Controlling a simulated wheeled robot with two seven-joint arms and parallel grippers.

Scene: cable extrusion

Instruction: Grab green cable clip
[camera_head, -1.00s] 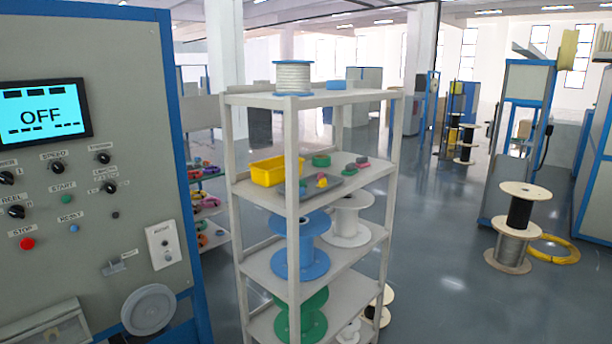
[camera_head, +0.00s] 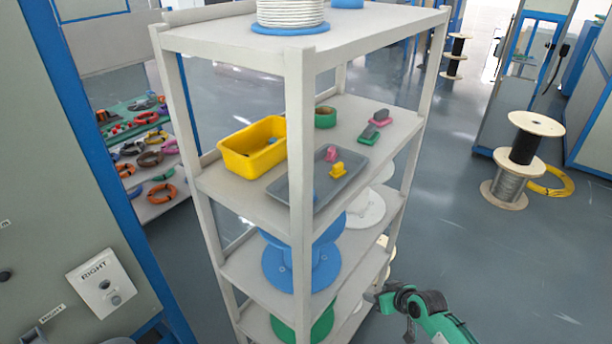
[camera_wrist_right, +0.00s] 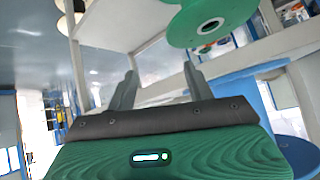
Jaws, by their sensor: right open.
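A green cable clip (camera_head: 369,135) lies on the upper-middle shelf board of the grey rack, toward its right end, next to a pink clip (camera_head: 380,117). In the tray on the same board are another pink clip (camera_head: 332,154) and a yellow clip (camera_head: 337,169). My right gripper (camera_head: 372,295) is low, beside the rack's right side, below and apart from the green clip. In the right wrist view its two fingers (camera_wrist_right: 161,82) are spread with nothing between them. The green clip does not show there. My left gripper is not in view.
The board also holds a yellow bin (camera_head: 252,148), a grey tray (camera_head: 300,192) and a green ring (camera_head: 325,117). Rack posts and the top board (camera_head: 390,28) bound the shelf space. A blue spool (camera_head: 290,262) sits below.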

